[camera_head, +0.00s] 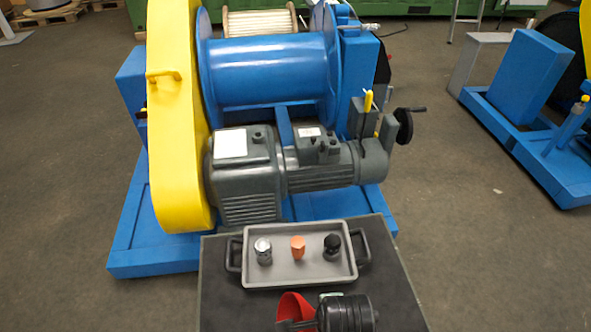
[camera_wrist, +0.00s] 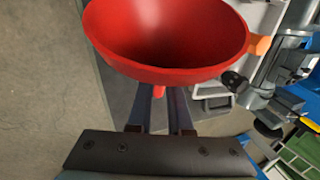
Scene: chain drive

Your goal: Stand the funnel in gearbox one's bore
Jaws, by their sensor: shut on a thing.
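A red funnel (camera_head: 293,307) is low in the head view, over the front of the dark bench top. In the wrist view the funnel (camera_wrist: 165,45) fills the top, its wide mouth showing and its narrow stem between my fingers. My gripper (camera_wrist: 158,92) is shut on that stem; in the head view my gripper (camera_head: 302,324) is partly cut off by the bottom edge. The grey gearbox (camera_head: 245,175) sits on the blue frame behind the bench, well apart from the funnel. I cannot make out an open bore or a gearbox number.
A grey tray (camera_head: 300,282) on the bench (camera_head: 225,310) holds a silver plug (camera_head: 263,250), an orange plug (camera_head: 298,247) and a black plug (camera_head: 332,246). A yellow guard (camera_head: 178,120) rises left of the gearbox. A handwheel (camera_head: 410,110) juts out right.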

